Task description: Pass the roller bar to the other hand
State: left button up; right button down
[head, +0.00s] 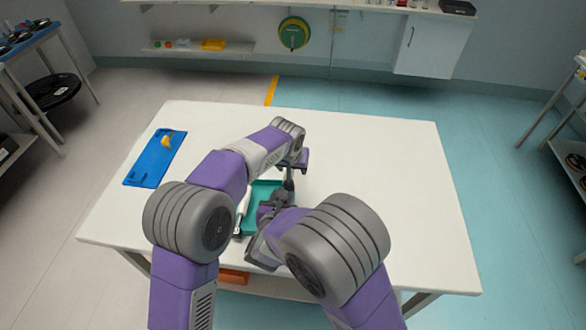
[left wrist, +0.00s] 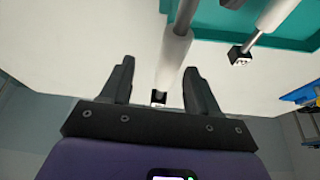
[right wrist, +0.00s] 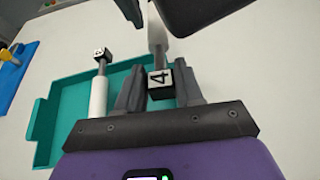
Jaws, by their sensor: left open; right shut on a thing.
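The roller bar, with a white roller (left wrist: 176,58) and an end block marked 4 (right wrist: 160,82), is in my right gripper (right wrist: 160,74), shut near that block. The bar is raised off the table; arms mostly hide it in the head view. My left gripper (left wrist: 159,72) is open, and the bar's white end shows between its fingers in the left wrist view. Dark parts of the left gripper show at the top of the right wrist view. I cannot tell whether its fingers touch the bar.
A teal tray (head: 263,188) is on the white table (head: 375,170) below the grippers. A second white roller bar (right wrist: 99,97) rests at the tray. A blue mat (head: 146,166) with a yellow item (head: 167,140) lies at left. The table's right side is clear.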

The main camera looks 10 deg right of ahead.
pick_arm(q)
jog(key=shift+x, duration=1.25)
jog(key=shift+c, duration=0.2)
pick_arm(e)
jog(key=shift+r, duration=0.1)
pick_arm(q)
jog(key=shift+d, duration=0.1)
grip_shut()
jog(key=shift+r, duration=0.1)
pick_arm(e)
jog(key=c, duration=0.6)
grip_release()
jog(key=shift+c, duration=0.2)
